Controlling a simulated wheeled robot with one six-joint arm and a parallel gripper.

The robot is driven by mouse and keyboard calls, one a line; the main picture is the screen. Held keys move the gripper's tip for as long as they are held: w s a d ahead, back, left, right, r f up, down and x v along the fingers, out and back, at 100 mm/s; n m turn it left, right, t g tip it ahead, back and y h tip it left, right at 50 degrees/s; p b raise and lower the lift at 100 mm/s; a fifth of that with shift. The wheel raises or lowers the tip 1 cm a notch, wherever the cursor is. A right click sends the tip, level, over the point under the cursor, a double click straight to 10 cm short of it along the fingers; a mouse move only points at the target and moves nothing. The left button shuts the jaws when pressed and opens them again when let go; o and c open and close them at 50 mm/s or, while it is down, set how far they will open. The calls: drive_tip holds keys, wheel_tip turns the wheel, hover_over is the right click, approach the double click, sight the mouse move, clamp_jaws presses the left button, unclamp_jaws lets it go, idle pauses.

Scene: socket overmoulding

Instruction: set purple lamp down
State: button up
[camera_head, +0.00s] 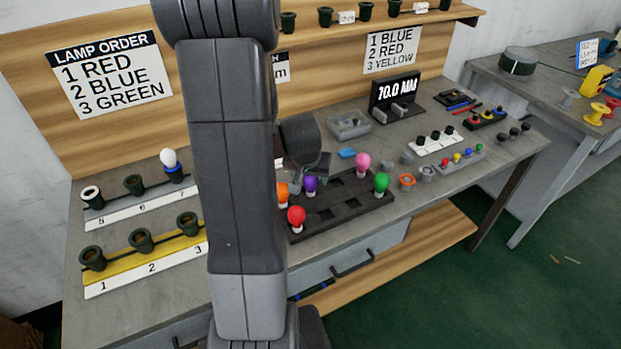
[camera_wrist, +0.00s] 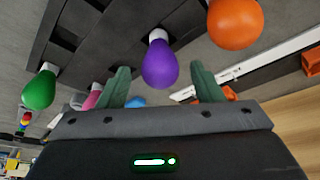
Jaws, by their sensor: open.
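The purple lamp (camera_head: 310,184) sits in the black tray (camera_head: 345,212) on the bench, between the orange lamp (camera_head: 282,192) and the pink lamp (camera_head: 363,162). In the wrist view the purple lamp (camera_wrist: 160,64) stands with its white base toward the tray. My gripper (camera_wrist: 163,80) is open, its two green fingers apart on either side of the purple bulb. The fingers do not appear to touch it. In the head view my arm hides part of the gripper and the bench.
A red lamp (camera_head: 296,216) and a green lamp (camera_head: 381,183) also stand in the tray, which has empty pockets. Numbered socket racks (camera_head: 140,262) lie at the left, one holding a white lamp (camera_head: 169,160). A grey fixture (camera_head: 349,125) stands behind the tray.

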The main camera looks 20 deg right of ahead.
drive_tip(key=v, duration=0.9)
drive_tip(key=shift+p, duration=0.3)
drive_tip(key=shift+f, duration=0.1)
idle(0.7)
